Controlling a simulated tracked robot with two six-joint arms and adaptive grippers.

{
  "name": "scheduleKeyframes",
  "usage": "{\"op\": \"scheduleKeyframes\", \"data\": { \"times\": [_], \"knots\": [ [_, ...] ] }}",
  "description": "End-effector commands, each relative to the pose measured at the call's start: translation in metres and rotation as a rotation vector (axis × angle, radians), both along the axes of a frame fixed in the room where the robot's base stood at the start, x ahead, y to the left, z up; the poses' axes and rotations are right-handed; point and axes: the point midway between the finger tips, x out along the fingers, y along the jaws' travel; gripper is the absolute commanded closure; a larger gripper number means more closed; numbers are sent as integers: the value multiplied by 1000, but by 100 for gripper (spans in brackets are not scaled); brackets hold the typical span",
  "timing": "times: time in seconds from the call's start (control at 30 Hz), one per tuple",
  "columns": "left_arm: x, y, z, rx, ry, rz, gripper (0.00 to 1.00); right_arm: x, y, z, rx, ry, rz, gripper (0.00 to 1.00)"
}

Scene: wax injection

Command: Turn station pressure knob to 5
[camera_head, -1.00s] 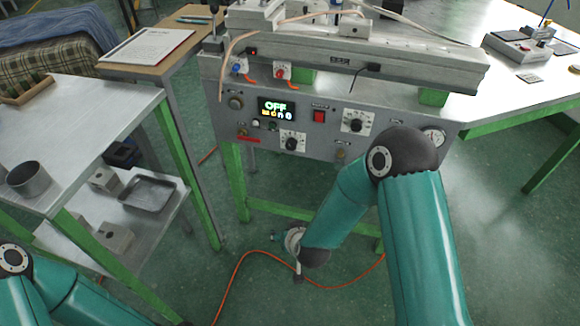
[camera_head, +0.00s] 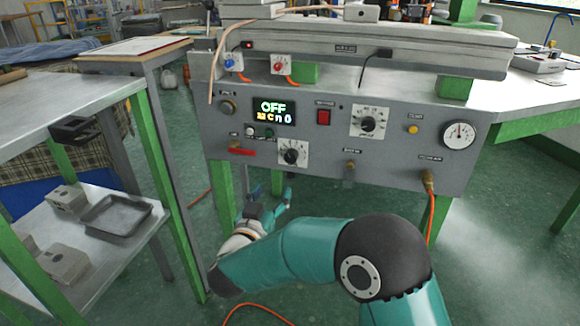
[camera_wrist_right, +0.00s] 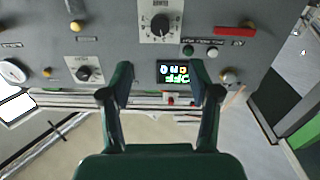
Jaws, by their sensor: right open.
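The grey station panel (camera_head: 320,165) carries two black knobs on white dial plates. One is the lower knob (camera_head: 292,154), left of centre; the other is the upper knob (camera_head: 368,122), further right. Their scale marks are too small to read. A display (camera_head: 274,112) shows OFF. My right gripper (camera_head: 268,202) is open and empty, below the panel's lower left part and apart from the knobs. In the right wrist view its fingers (camera_wrist_right: 161,72) spread in front of the panel, with the display between and beyond them and the lower knob (camera_wrist_right: 160,25) above. My left gripper is out of view.
A round gauge (camera_head: 459,135) sits at the panel's right, with an orange hose (camera_head: 431,215) below. A red switch (camera_head: 323,117) and a red bar (camera_head: 241,151) are on the panel. A metal shelf with a tray (camera_head: 116,216) stands at left.

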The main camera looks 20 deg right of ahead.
Motion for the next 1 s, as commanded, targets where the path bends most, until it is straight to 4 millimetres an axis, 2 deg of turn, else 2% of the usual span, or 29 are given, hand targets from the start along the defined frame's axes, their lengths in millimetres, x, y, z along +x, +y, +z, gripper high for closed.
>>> {"op": "scheduleKeyframes", "data": {
  "times": [0.6,0.8,1.0],
  "knots": [
    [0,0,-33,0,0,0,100,104,-69,-3,0,-1,-2,38],
    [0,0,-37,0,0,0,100,123,-81,-2,1,-1,-1,38],
    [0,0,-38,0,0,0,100,129,-85,-1,-1,1,1,38]
  ]
}}
